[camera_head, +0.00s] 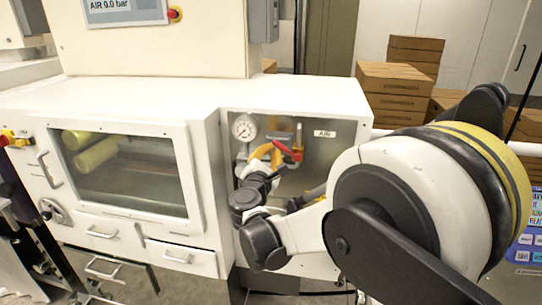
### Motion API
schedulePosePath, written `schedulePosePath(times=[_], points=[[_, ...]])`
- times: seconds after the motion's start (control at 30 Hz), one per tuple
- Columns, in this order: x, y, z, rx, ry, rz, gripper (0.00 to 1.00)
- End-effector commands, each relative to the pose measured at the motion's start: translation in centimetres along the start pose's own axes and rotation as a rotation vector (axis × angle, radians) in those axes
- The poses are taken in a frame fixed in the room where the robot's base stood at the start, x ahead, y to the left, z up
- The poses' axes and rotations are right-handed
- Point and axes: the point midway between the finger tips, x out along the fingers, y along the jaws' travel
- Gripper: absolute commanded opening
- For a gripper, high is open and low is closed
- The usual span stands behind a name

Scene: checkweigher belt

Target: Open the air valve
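The air valve's red handle (289,151) shows in an open recess at the right end of the white machine, below and left of a label reading AIR. A round pressure gauge (244,127) sits to its left. My arm reaches into the recess from the right. My gripper (272,158) is at or very near the red handle, but it is small and partly hidden among orange and dark parts. I cannot tell whether it touches the handle or how its fingers stand. A display (125,8) above reads AIR 0.0 bar.
The recess (335,154) has grey walls close around my wrist. A windowed door (125,165) and drawers (182,257) lie to the left. Brown cartons (393,85) are stacked behind on the right. A blue screen (527,235) stands at the right edge. My arm covers much of the lower right.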

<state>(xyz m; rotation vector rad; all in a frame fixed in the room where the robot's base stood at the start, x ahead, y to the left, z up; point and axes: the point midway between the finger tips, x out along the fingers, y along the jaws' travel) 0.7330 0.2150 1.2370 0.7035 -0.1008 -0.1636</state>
Motion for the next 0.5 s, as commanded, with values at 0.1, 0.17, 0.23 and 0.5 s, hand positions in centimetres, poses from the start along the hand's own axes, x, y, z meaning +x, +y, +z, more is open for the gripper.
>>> schedulePosePath(times=[0.1,0.17,0.23,0.5], points=[[0.0,0.3,0.9,0.108,0.0,-0.006,0.0],[0.1,0.5,1.4,0.165,0.0,-0.009,0.0],[0.1,0.6,1.9,0.232,-0.001,-0.012,0.0],[0.2,0.6,3.8,0.485,-0.001,-0.024,0.0]])
